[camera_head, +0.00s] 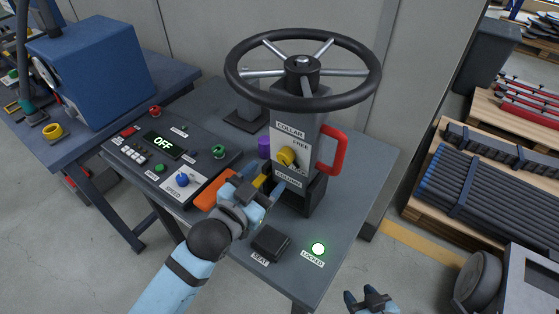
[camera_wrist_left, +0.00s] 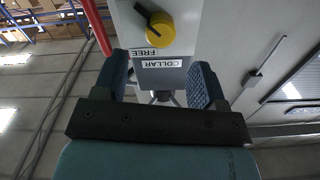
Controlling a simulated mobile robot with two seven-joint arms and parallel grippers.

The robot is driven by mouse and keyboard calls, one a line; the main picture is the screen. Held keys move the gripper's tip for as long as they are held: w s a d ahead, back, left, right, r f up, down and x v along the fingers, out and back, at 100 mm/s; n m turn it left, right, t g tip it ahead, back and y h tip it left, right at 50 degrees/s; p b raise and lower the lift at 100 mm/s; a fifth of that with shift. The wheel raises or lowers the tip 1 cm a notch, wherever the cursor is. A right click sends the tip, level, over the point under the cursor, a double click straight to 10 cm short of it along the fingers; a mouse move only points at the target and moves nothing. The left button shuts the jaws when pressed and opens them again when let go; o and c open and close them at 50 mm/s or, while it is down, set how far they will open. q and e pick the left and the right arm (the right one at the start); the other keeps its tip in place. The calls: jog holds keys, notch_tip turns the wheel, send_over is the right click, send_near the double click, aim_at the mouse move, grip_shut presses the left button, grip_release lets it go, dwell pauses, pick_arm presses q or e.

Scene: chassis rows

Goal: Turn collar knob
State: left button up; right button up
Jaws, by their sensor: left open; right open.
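The yellow collar knob (camera_head: 287,156) sits on the front of the grey column, below the COLLAR and FREE labels. Its dark pointer aims to the lower right, away from FREE. My left gripper (camera_head: 264,186) is open and empty, just in front of and below the knob, partly covering the column's lower labels. In the left wrist view the picture is upside down; the knob (camera_wrist_left: 160,29) shows beyond the open fingers of my left gripper (camera_wrist_left: 160,62), apart from them. My right gripper (camera_head: 369,299) is open and empty at the bottom edge, off the bench.
A black handwheel (camera_head: 366,92) tops the column, and a red handle (camera_head: 331,151) sticks out on its right. A control panel (camera_head: 190,160) reading OFF lies left. A lit LOCKED lamp (camera_head: 318,249) and a black SEAT block (camera_head: 271,242) are at the front.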

aim_at(283, 160)
pick_arm(q)
jog(key=x, duration=0.4)
jog(key=shift+w+d, duration=0.15)
jog(key=shift+w, duration=0.1)
jog(key=shift+w+d, duration=0.4)
jog(key=shift+w, duration=0.15)
jog(key=c, duration=0.9)
